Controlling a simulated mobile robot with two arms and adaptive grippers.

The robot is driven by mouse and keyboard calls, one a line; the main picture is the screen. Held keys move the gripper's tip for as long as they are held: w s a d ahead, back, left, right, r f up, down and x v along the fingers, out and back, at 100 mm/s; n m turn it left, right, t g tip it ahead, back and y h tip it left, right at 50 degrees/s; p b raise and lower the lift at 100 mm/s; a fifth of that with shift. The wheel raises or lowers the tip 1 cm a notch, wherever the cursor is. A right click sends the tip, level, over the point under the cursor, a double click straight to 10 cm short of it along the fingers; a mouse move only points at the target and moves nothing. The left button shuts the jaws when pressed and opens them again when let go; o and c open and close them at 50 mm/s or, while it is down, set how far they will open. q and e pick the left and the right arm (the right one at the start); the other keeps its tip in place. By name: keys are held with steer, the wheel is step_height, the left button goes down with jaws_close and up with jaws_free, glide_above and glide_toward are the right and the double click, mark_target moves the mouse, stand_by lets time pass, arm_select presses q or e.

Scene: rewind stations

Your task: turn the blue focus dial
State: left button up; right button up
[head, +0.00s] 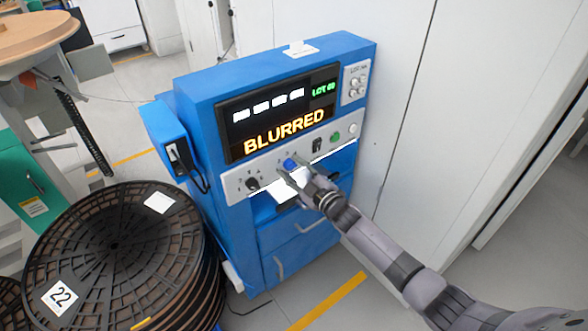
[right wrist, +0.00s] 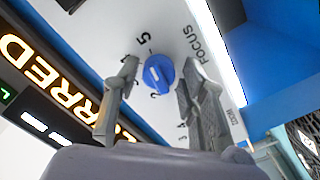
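The blue focus dial (head: 291,163) is a round knob with a white pointer line on the white control strip of the blue machine, below a screen reading BLURRED. My right gripper (head: 298,172) is in front of it. In the right wrist view the dial (right wrist: 158,74) lies between the two spread fingertips of my right gripper (right wrist: 157,80), with a visible gap at its left and a narrower one at its right. Its pointer is tilted, near printed numbers. FOCUS is printed beside it. The gripper holds nothing. My left gripper is not in view.
A black dial (head: 253,184) is left of the blue dial; a dark switch (head: 317,145) and a green button (head: 336,136) are to its right. Stacked black reels (head: 112,248) stand at the lower left. A white cabinet (head: 390,70) stands close on the machine's right.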

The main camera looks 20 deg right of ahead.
steer(key=shift+o, duration=0.8)
steer(key=v, duration=1.2)
